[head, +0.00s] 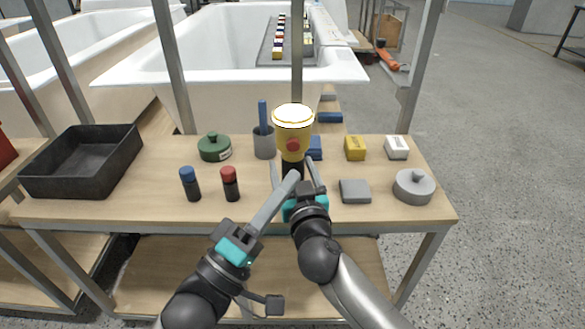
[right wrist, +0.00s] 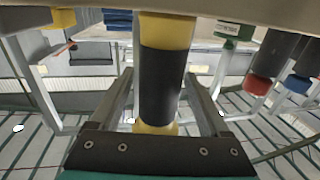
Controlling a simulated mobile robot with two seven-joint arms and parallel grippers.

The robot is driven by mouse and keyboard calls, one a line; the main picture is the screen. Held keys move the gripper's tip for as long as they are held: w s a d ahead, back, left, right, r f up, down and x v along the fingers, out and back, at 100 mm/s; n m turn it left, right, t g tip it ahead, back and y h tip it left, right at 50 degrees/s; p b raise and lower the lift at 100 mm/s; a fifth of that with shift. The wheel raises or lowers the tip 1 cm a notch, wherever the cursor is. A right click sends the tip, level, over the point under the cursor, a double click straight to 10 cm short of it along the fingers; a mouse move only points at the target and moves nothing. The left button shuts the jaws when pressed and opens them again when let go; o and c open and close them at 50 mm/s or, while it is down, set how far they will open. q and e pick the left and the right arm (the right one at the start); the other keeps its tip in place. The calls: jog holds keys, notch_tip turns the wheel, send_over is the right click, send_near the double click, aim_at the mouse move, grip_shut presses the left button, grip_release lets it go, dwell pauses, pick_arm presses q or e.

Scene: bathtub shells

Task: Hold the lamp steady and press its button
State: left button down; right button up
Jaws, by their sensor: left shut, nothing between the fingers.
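The lamp (head: 293,136) stands upright on the wooden table, with a white top, a yellow body, a red button (head: 292,145) facing me and a black lower part. My right gripper (head: 292,163) is open, with one finger on each side of the black part; in the right wrist view the lamp (right wrist: 161,85) stands between the fingers with narrow gaps. My left gripper (head: 294,174) is shut and empty, its tips in front of the lamp's lower part, below the button. It hides some of the lamp's base.
A black tray (head: 82,165), a green lidded pot (head: 214,148), a grey cup (head: 264,143) and blue and red-capped bottles (head: 230,184) stand left. A yellow box (head: 355,148), white box (head: 397,147), grey block (head: 355,191) and grey round pot (head: 414,187) stand right. Posts rise behind.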

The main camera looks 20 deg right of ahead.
jog(key=shift+o, duration=0.7)
